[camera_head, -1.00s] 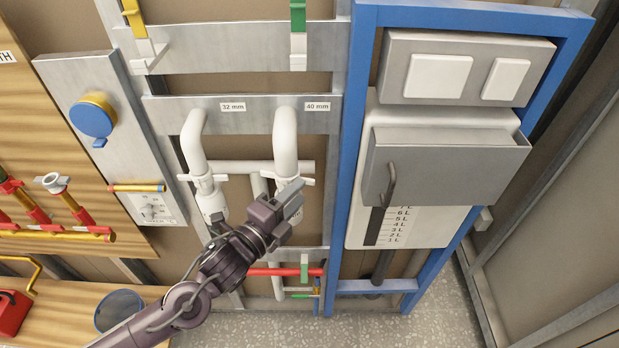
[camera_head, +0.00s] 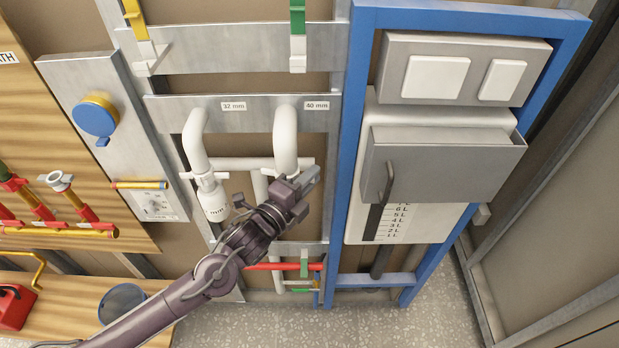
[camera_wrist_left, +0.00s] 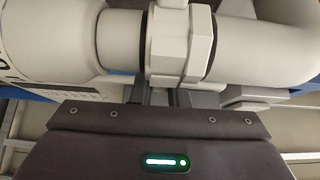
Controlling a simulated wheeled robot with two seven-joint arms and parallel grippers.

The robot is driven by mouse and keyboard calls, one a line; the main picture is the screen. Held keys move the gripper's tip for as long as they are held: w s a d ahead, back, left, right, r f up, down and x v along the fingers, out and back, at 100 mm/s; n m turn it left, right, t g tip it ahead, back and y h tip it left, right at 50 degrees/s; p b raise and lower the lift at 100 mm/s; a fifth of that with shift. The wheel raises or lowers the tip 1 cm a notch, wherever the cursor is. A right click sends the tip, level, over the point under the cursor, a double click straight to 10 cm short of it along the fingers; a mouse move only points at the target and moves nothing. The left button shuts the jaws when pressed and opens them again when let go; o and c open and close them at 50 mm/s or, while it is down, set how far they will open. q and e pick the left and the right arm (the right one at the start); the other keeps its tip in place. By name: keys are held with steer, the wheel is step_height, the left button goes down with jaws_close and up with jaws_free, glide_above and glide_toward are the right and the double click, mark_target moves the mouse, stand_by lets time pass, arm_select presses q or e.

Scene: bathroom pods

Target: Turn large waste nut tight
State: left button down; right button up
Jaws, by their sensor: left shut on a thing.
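The 40 mm white waste pipe (camera_head: 286,140) bends down from the grey rail, and my left gripper (camera_head: 303,188) is at its lower end. The gripper covers the large waste nut there in the head view. In the left wrist view the large waste nut (camera_wrist_left: 180,45) is a white ribbed collar with a lug, between a wide white socket (camera_wrist_left: 60,40) and a curved white pipe (camera_wrist_left: 265,50). My left gripper is shut on the nut; its grey fingers are partly hidden behind it. My right gripper is not in view.
The 32 mm white pipe (camera_head: 194,138) with its winged nut (camera_head: 205,181) stands left of my gripper. A red pipe (camera_head: 282,266) runs below. Open speckled floor (camera_head: 440,315) lies at lower right.

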arm_select(q)
steer(key=n+t+y, duration=0.1)
steer(key=y, duration=0.1)
steer(key=w+n+t+y+b, duration=0.1)
steer(key=shift+w+n+y, duration=0.1)
steer(key=shift+n+y, duration=0.3)
steer(key=c, duration=1.4)
jaws_free()
steer(key=shift+d, duration=0.1)
